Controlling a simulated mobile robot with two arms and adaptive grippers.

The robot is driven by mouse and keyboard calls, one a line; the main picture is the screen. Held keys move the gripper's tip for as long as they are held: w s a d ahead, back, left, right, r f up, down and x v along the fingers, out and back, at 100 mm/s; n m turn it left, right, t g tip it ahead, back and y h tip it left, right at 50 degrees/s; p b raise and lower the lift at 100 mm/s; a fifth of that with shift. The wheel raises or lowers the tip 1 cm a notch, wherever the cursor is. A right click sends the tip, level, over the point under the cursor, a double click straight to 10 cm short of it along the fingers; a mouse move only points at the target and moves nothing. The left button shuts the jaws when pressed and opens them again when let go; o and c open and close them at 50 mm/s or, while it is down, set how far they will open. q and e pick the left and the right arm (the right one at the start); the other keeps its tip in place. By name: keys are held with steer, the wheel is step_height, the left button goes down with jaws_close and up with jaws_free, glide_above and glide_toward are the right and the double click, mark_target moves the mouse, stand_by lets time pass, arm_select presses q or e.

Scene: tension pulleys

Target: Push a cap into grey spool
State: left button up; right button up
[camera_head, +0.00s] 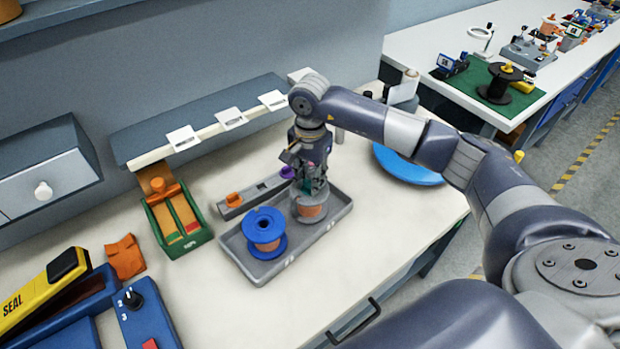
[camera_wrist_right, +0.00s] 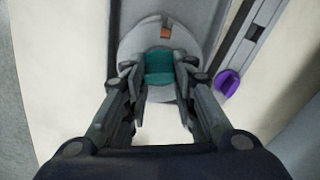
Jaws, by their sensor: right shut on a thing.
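The grey spool (camera_head: 310,206) stands in the right part of a grey tray (camera_head: 262,275), with copper-coloured winding on it. In the right wrist view the spool's pale round flange (camera_wrist_right: 130,48) lies under the fingers. My right gripper (camera_head: 312,188) points down over the spool. It is shut on a teal cap (camera_wrist_right: 159,66), which sits over the middle of the flange. I cannot tell how far the cap is in the spool's hole. A blue spool (camera_head: 265,229) with orange winding stands beside the grey one. My left gripper is not in view.
A narrow grey holder (camera_head: 252,196) with an orange piece and a purple cap (camera_wrist_right: 228,83) lies behind the tray. A green box (camera_head: 178,228) stands left, a blue disc (camera_head: 408,166) right. A yellow sealer (camera_head: 45,290) is at the front left. The table's front middle is clear.

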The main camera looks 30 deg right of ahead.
steer(key=shift+s+f, duration=0.1)
steer(key=shift+f, duration=0.05)
steer(key=o, duration=0.9)
steer(key=shift+c, duration=0.2)
step_height(320, 180, up, 12)
steer(key=shift+f, duration=0.1)
